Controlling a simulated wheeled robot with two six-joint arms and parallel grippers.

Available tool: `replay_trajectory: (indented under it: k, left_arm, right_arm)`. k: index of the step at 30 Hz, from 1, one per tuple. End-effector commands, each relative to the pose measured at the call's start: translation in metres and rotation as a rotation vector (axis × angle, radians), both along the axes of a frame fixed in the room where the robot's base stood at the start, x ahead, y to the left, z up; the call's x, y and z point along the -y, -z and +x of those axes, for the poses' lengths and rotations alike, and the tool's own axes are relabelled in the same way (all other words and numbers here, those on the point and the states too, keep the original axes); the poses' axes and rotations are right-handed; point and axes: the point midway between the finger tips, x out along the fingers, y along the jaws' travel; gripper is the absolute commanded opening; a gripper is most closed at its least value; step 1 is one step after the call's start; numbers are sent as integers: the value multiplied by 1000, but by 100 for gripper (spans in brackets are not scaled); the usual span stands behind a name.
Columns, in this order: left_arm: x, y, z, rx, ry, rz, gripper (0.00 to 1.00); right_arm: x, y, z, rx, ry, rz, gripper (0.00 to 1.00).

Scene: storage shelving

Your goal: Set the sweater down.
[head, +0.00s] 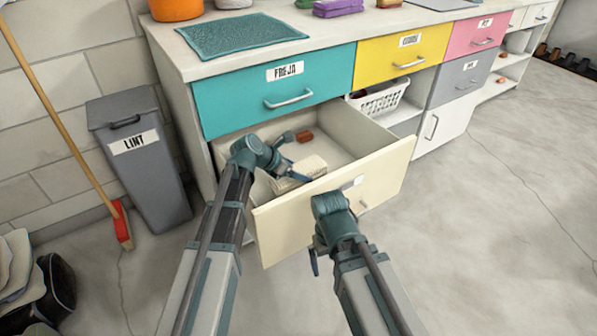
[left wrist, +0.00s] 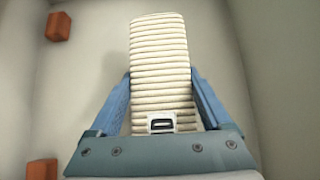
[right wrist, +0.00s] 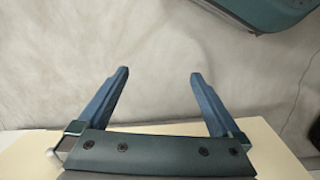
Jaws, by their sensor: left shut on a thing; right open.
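The sweater (head: 306,169) is a cream, ribbed, folded bundle inside the open cream drawer (head: 380,170). In the left wrist view the sweater (left wrist: 160,62) lies lengthwise between the two blue fingers, with a small black-and-white tag near the palm. My left gripper (head: 288,178) is shut on the sweater, inside the drawer. I cannot tell whether the sweater touches the drawer floor. My right gripper (right wrist: 155,75) is open and empty, by the outside of the drawer front. Its fingers are mostly hidden in the head view.
Two reddish-brown blocks lie in the drawer, one near the back (head: 304,136) and another in the left wrist view (left wrist: 42,172). A teal drawer (head: 240,98) is above. A grey lint bin (head: 150,175) and broom (head: 122,225) stand at left.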

Motion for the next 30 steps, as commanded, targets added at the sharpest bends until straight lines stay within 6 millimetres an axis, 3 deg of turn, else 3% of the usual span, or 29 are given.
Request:
replay_trajectory:
  k: [6, 7, 9, 20, 23, 30]
  left_arm:
    - [0, 3, 0, 1, 0, -1, 8]
    - [0, 3, 0, 0, 0, 0, 88]
    - [0, 3, 0, 0, 0, 0, 100]
    - [0, -5, 0, 0, 0, 0, 100]
    - [-1, -17, -1, 0, 0, 0, 100]
    - [-31, -54, -24, 0, -2, 1, 100]
  right_arm:
    - [0, 3, 0, 0, 1, 0, 100]
    - [0, 3, 0, 0, 1, 0, 100]
    - [0, 3, 0, 0, 1, 0, 100]
    - [0, -5, 0, 0, 0, 0, 100]
    - [0, -17, 0, 0, -2, 0, 100]
    - [1, -55, 0, 0, 2, -4, 100]
